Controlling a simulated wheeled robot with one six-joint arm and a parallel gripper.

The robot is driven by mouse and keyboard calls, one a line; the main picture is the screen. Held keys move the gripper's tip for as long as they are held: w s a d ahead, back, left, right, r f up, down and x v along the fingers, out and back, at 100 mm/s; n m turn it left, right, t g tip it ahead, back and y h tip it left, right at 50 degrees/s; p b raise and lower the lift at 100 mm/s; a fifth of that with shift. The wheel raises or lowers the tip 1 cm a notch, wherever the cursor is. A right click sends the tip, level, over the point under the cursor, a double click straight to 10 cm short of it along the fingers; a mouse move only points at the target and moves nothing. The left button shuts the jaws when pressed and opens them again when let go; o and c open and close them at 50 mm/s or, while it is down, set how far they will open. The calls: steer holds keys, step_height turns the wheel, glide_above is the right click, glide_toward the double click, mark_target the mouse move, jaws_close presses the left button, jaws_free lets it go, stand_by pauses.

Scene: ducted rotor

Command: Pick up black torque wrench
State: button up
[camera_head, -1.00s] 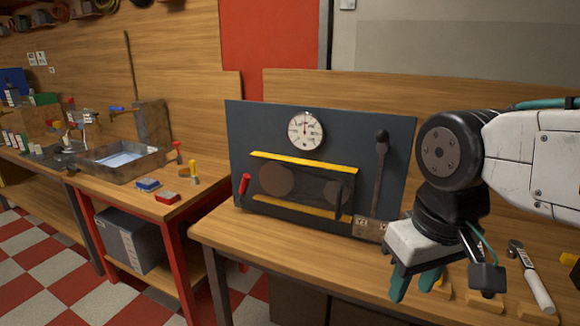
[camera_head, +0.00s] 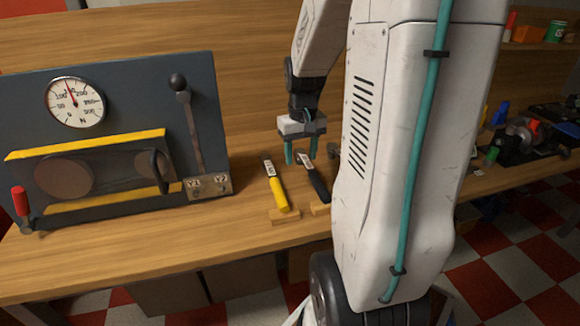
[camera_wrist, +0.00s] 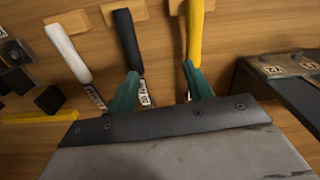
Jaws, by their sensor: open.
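The black torque wrench (camera_head: 319,186) lies on the bench, its handle end on a small wooden block, right of a yellow-handled wrench (camera_head: 277,192). My gripper (camera_head: 300,160) is open, fingers pointing down, near the label ends of these two wrenches. In the wrist view my gripper (camera_wrist: 160,72) is empty. The black wrench (camera_wrist: 127,38) runs past the left fingertip, and its labelled shaft shows just inside that finger. The yellow wrench (camera_wrist: 194,32) is by the right fingertip. I cannot tell the height of the fingers above the bench.
A white-handled wrench (camera_wrist: 68,52) lies left of the black one in the wrist view. A dark panel (camera_head: 120,80) with a gauge and lever stands on the left of the bench. My arm hides part of the bench on the right. The front left bench strip is clear.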

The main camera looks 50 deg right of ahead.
steer(key=m, duration=0.1)
glide_above(316, 176)
step_height(316, 176, down, 5)
steer(key=shift+r, duration=0.2)
step_height(316, 176, down, 8)
steer(key=shift+a, duration=0.1)
jaws_close()
